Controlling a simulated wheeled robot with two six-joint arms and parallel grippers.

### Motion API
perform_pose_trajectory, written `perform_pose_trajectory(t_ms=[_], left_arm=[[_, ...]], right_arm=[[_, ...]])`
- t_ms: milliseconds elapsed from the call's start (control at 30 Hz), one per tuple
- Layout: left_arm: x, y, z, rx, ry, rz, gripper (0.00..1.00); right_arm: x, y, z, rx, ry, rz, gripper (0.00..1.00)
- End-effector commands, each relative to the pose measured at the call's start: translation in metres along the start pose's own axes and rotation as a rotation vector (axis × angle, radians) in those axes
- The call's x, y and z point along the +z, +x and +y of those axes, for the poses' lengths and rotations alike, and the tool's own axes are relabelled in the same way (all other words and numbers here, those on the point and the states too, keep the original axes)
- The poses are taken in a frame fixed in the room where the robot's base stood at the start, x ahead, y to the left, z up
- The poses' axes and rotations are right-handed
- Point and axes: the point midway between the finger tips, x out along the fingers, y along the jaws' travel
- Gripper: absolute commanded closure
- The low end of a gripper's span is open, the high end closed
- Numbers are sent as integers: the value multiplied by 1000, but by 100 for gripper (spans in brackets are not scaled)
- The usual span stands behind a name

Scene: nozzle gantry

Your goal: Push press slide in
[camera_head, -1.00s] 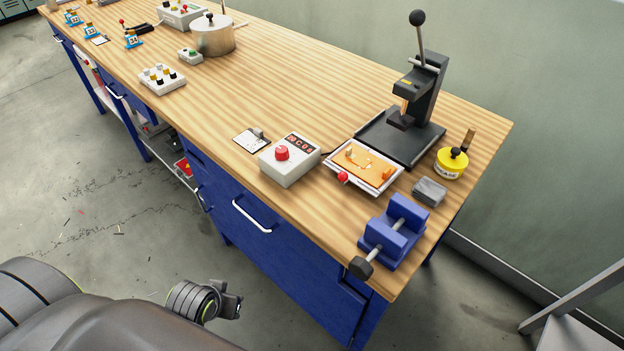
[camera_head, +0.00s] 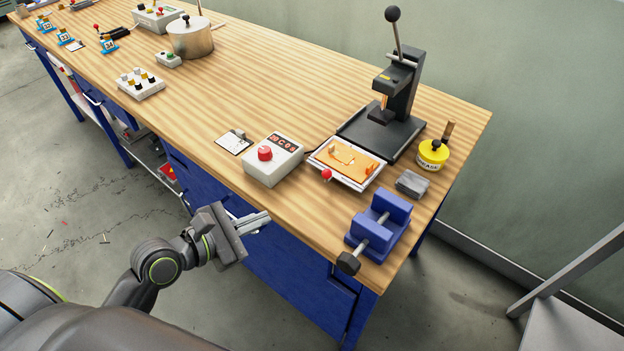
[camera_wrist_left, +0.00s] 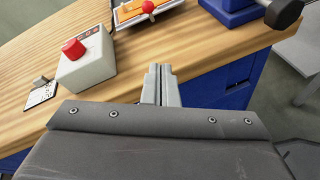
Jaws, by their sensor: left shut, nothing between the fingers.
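The press slide (camera_head: 345,164) is a white-edged tray with an orange plate, lying on the bench in front of the black arbor press (camera_head: 388,108). A red knob (camera_head: 326,174) sits at its near edge. The slide stands out from the press base toward the bench's front. In the left wrist view the slide (camera_wrist_left: 160,8) shows at the top, cut off, with its red knob (camera_wrist_left: 148,7). My left gripper (camera_head: 262,217) is shut and empty, by the bench's front edge, short of the slide. It also shows in the left wrist view (camera_wrist_left: 159,70). My right gripper is not in view.
A white control box (camera_head: 273,160) with a red button stands left of the slide. A blue vise (camera_head: 379,225), a grey block (camera_head: 412,184) and a yellow grease tin (camera_head: 432,155) are to the right. The bench (camera_head: 255,90) behind the control box is clear.

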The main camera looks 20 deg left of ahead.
Motion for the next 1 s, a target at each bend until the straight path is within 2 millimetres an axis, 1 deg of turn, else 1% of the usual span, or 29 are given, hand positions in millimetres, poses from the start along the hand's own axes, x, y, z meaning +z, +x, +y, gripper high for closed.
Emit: perform_pose_trajectory(t_ms=[33, 100, 200, 300, 467, 567, 667, 1000], left_arm=[[6, 1, 5, 7, -91, -32, 100], [12, 2, 10, 11, -209, -70, 100], [18, 2, 16, 13, -326, -108, 100], [22, 3, 19, 13, -385, -127, 100], [24, 12, 20, 15, -402, -134, 100], [26, 24, 21, 15, -403, -136, 100], [28, 41, 21, 15, -403, -136, 100], [36, 107, 23, 11, -401, -133, 100]], right_arm=[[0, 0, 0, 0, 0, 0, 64], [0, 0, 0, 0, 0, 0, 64], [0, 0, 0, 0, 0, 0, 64], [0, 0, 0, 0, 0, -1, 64], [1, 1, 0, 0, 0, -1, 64], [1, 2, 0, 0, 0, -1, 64], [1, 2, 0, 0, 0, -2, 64], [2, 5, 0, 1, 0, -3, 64]])
